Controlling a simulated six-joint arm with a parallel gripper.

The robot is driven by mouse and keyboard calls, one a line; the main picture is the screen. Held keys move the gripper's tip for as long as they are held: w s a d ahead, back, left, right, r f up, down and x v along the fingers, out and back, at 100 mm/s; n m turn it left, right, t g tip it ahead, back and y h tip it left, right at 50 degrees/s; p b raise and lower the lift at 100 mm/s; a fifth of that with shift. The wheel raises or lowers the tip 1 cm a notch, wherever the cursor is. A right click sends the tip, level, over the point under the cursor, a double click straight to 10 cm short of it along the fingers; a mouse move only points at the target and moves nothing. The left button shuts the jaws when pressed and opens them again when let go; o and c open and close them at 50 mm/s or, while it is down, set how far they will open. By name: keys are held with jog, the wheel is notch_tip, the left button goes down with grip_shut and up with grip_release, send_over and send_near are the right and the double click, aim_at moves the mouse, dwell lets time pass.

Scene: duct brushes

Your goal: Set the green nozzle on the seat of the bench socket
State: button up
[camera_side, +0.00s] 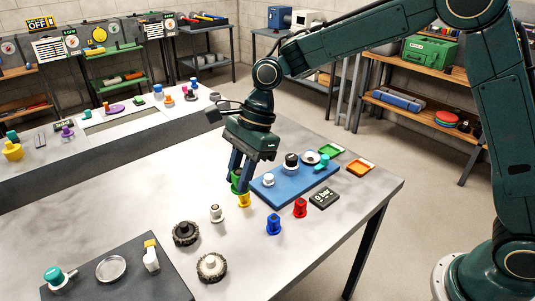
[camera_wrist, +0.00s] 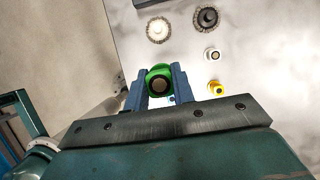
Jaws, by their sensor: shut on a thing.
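My gripper (camera_side: 239,183) is shut on the green nozzle (camera_side: 235,178), which hangs between the fingers above the table. The nozzle also shows in the wrist view (camera_wrist: 158,73), its dark round end facing the camera between the fingertips (camera_wrist: 160,88). The blue plate (camera_side: 263,193) lies to the right of the gripper. It bears a small white fitting (camera_side: 268,180), a white fitting with a dark top (camera_side: 291,160) and a teal valve (camera_side: 322,161). I cannot tell for sure which of these fittings is the bench socket. The gripper is off the plate's left side.
A yellow nozzle (camera_side: 244,201) stands close below the gripper. White (camera_side: 216,213), blue (camera_side: 274,224) and red (camera_side: 300,208) nozzles stand nearby. Two round brushes (camera_side: 186,233) lie in front.

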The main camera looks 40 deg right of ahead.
jog(key=w+d+f+m, duration=0.2)
jog(key=w+d, duration=0.2)
jog(key=d, duration=0.5)
jog(key=w+d+f+m+t, duration=0.1)
jog(key=w+d, duration=0.3)
jog(key=d, duration=0.6)
jog(key=w+d+f+m+t+h, duration=0.1)
jog(key=w+d+f+m, duration=0.3)
jog(key=d, duration=0.5)
jog(key=shift+w+d, duration=0.15)
jog(key=shift+w, duration=0.2)
jog(key=d+f+m+t, duration=0.1)
jog(key=d+f+m, duration=0.1)
jog(key=d, duration=0.7)
jog(key=shift+d+f, duration=0.2)
jog(key=shift+f, duration=0.05)
jog(key=shift+f, duration=0.1)
jog(key=shift+f, duration=3.3)
jog(key=shift+f, duration=0.6)
